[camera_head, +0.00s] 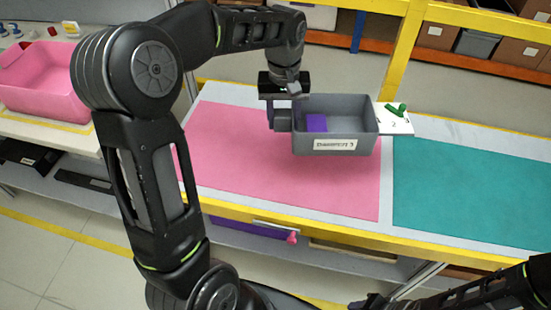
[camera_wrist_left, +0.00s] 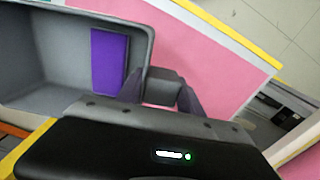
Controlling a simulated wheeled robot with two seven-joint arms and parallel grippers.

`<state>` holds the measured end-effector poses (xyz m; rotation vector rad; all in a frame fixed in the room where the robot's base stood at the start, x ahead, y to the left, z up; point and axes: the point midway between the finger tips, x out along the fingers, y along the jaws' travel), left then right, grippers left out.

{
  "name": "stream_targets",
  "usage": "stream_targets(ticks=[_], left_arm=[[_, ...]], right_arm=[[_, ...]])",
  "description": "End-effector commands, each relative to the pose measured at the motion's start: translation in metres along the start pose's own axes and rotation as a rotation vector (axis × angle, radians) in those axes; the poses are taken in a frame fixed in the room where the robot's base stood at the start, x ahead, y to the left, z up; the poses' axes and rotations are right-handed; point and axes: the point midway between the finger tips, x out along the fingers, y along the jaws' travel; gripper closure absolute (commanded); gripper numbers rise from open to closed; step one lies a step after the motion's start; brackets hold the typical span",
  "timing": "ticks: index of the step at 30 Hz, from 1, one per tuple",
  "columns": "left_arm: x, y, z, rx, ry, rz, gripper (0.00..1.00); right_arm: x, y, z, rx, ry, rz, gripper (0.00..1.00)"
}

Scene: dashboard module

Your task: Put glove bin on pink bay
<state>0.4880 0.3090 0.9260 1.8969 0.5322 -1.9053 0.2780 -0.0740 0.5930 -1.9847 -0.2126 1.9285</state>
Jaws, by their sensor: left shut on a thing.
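A grey bin (camera_head: 350,120) with a white label on its front is over the right part of the pink bay (camera_head: 235,150). A purple thing (camera_head: 316,122) lies inside it at the left end; it also shows in the left wrist view (camera_wrist_left: 109,60). I cannot tell from these views whether the bin touches the bay or hangs above it. My left gripper (camera_head: 284,118) is at the bin's left end, shut on a grey tab there, which shows between the fingers in the left wrist view (camera_wrist_left: 162,90). My right gripper is not clearly visible; only part of that arm shows at bottom right.
A teal bay (camera_head: 470,190) lies right of the pink one. A white card with a green thing (camera_head: 396,109) is behind the bin. A pink bin (camera_head: 45,85) stands on the left table. A yellow post (camera_head: 405,50) rises behind the bench.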

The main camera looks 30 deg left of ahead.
Motion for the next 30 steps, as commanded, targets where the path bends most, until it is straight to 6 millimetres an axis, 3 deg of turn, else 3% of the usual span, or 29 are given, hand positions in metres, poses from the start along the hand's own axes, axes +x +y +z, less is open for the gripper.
stream_targets(ticks=[1, 6, 12, 25, 30], left_arm=[[0.019, -0.021, -0.002, -0.091, 0.002, 0.001, 1.00], [0.042, -0.072, 0.000, -0.348, 0.006, -0.001, 1.00], [0.055, -0.106, 0.004, -0.522, 0.011, -0.005, 1.00], [0.056, -0.114, 0.006, -0.565, 0.012, -0.007, 1.00], [0.072, -0.114, 0.006, -0.564, 0.009, -0.009, 1.00]], right_arm=[[0.019, 0.007, 0.000, -0.001, 0.001, -0.001, 0.63], [0.041, 0.015, -0.001, -0.002, 0.004, -0.002, 0.63], [0.054, 0.020, -0.002, -0.003, 0.005, -0.003, 0.63], [0.054, 0.020, -0.002, -0.003, 0.006, -0.003, 0.63], [0.056, 0.021, -0.002, -0.003, 0.006, -0.003, 0.63]])
